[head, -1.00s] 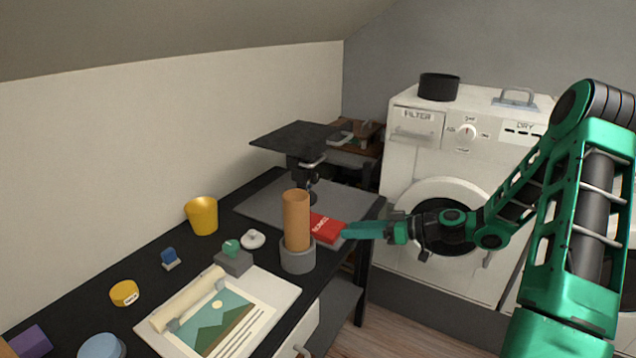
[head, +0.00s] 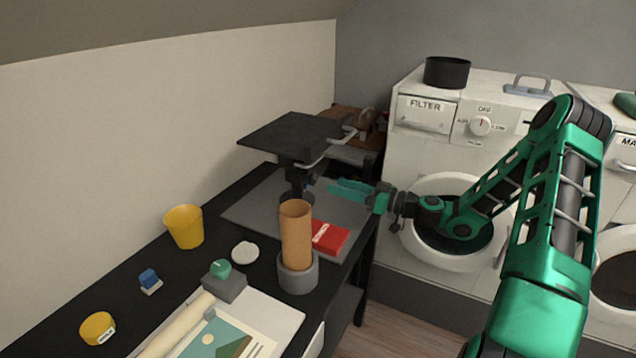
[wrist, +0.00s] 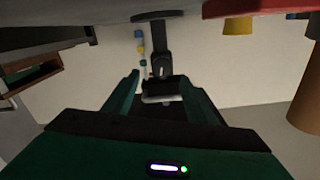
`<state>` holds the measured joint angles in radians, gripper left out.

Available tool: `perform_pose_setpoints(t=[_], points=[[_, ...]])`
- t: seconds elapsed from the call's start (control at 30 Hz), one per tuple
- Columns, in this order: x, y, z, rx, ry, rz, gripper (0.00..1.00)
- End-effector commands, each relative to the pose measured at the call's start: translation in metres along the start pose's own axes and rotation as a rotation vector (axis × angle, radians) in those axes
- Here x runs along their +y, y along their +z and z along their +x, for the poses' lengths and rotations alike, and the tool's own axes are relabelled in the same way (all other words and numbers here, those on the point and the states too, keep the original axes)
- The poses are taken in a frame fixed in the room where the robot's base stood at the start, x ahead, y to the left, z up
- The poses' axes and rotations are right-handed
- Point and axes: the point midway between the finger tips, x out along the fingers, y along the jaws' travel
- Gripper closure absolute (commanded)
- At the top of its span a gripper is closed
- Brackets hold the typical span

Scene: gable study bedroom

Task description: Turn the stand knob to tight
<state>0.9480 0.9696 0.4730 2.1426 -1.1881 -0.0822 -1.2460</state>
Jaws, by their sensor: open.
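The stand (head: 292,135) is at the back of the black desk, with a flat black top on a short dark post. Its post (wrist: 158,35) also shows in the wrist view, which looks upside down. A small dark knob-like part (wrist: 158,70) is on the post; in the head view that part (head: 311,180) is tiny, and its setting cannot be read. My gripper (head: 335,187) points left at the post, its green fingers apart and empty. In the wrist view my gripper (wrist: 158,80) frames the knob area, with a visible gap before it.
A brown cylinder in a grey holder (head: 298,274) and a red box (head: 329,238) stand in front of the stand. A light handle (head: 338,150) juts from the stand's top, close above my fingers. A white washer (head: 420,150) stands to the right.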

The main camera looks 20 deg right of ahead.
Motion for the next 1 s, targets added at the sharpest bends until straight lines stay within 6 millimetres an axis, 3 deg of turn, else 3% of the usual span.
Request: perform_pose_setpoints(t=[0.2, 0.4, 0.83, 1.0], points=[[-0.004, 0.001, 0.043, -0.003, -0.007, -0.001, 0.49], [-0.004, 0.002, 0.067, -0.003, -0.008, -0.001, 0.49], [-0.004, 0.001, 0.075, -0.003, -0.006, 0.000, 0.49], [-0.004, 0.001, 0.075, -0.003, -0.006, 0.000, 0.89]])
